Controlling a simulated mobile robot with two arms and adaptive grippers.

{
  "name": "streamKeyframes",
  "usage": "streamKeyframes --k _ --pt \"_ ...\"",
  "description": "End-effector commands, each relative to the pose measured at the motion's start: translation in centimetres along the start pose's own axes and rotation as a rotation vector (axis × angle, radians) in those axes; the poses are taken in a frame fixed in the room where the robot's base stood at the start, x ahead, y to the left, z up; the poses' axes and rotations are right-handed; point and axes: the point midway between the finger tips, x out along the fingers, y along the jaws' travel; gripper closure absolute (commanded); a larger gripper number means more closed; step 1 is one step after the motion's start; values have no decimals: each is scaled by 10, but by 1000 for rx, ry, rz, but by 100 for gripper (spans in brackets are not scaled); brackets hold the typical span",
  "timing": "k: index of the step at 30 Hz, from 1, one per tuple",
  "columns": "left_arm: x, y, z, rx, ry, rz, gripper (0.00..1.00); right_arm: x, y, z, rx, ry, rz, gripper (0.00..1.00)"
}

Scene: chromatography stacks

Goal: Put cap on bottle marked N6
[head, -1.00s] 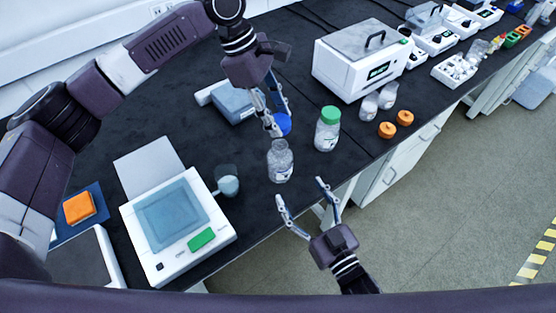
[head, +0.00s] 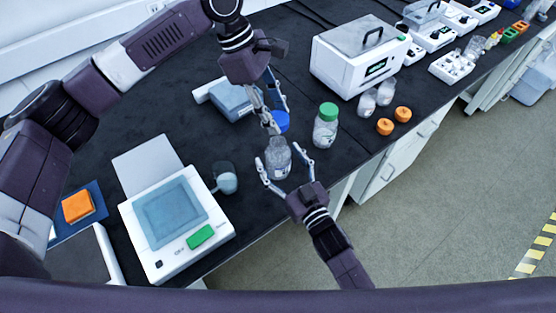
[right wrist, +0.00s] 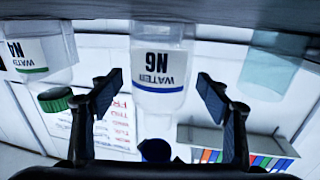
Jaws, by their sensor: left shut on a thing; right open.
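The clear bottle marked N6 (head: 277,163) stands uncapped on the black bench. In the upside-down right wrist view its N6 label (right wrist: 158,62) faces me, with a blue line below the text. My left gripper (head: 274,122) is shut on a blue cap (head: 281,121), above and a little behind the bottle's mouth. The cap also shows dark blue in the right wrist view (right wrist: 156,150), apart from the bottle. My right gripper (head: 278,156) is open, one finger on each side of the bottle; I cannot tell whether they touch it.
A green-capped bottle (head: 325,130), marked N4 in the wrist view, stands to the right. A beaker (head: 225,178) and a white balance (head: 165,222) stand left. Two orange caps (head: 394,120) lie farther right, near small bottles and a white machine (head: 355,62). The bench's front edge is close.

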Motion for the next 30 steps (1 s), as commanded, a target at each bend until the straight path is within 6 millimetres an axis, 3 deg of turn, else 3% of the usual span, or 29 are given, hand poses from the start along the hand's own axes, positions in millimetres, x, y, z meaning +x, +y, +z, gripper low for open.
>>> streamKeyframes --k 12,30 --pt "0 0 0 0 0 0 78 8 0 0 0 0 0 30" --pt "0 0 0 0 0 0 78 8 0 0 0 0 0 95"
